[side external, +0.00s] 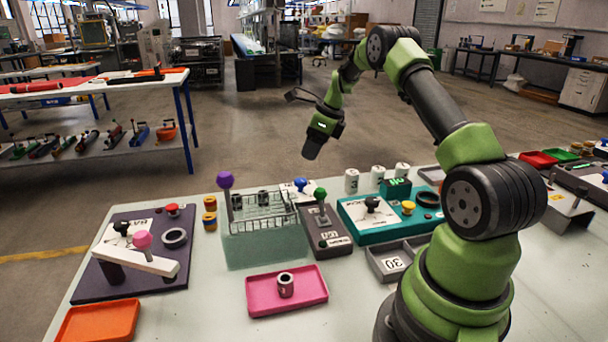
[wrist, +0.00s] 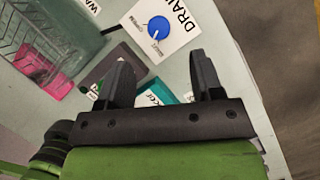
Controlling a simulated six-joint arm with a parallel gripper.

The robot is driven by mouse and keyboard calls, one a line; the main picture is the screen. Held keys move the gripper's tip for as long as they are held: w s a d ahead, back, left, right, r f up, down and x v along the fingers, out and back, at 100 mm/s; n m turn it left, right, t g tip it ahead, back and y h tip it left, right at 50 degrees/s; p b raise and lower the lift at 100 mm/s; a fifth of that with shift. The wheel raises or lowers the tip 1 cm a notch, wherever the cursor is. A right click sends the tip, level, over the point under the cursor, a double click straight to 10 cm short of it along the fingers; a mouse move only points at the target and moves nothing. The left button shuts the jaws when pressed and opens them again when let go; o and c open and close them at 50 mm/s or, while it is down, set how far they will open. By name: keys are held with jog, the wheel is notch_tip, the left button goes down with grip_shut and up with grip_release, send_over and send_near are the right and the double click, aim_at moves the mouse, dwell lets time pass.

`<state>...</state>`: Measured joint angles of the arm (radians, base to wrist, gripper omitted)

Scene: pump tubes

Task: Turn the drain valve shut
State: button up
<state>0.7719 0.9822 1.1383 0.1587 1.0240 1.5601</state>
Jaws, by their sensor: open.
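The drain valve is a round blue knob (wrist: 158,27) on a white plate (wrist: 178,45) with partly cut-off "DRA…" lettering. A small white mark shows on the knob. In the side external view the blue knob (side external: 300,184) stands behind the clear tank, near the table's far edge. My gripper (side external: 312,152) hangs in the air above and beyond that area, apart from the valve. In the wrist view my gripper (wrist: 160,65) has its two dark fingers spread wide with nothing between them. The knob lies ahead of the fingertips there, between them sideways.
The clear tank (side external: 265,248) with a wire rack and a purple-knobbed lever (side external: 225,181) stands near the valve. A dark block with a green-knobbed lever (side external: 320,194) is close by. A teal unit (side external: 380,232) and white cylinders (side external: 352,180) sit to the right.

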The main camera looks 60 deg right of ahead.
aim_at(302, 180)
jog(key=f+m, duration=0.1)
jog(key=f, duration=0.2)
jog(key=w+a+f+m, duration=0.1)
jog(key=f, duration=0.2)
jog(key=w+f+m+h, duration=0.1)
jog(key=f, duration=0.2)
jog(key=shift+w+a+f, duration=0.1)
jog(key=shift+w+a, duration=0.05)
jog(key=shift+w, duration=0.1)
jog(key=c, duration=0.9)
jog(key=n, duration=0.2)
jog(key=n+y, duration=0.1)
jog(key=n, duration=0.1)
jog(key=shift+n+y, duration=0.3)
jog(key=o, duration=0.9)
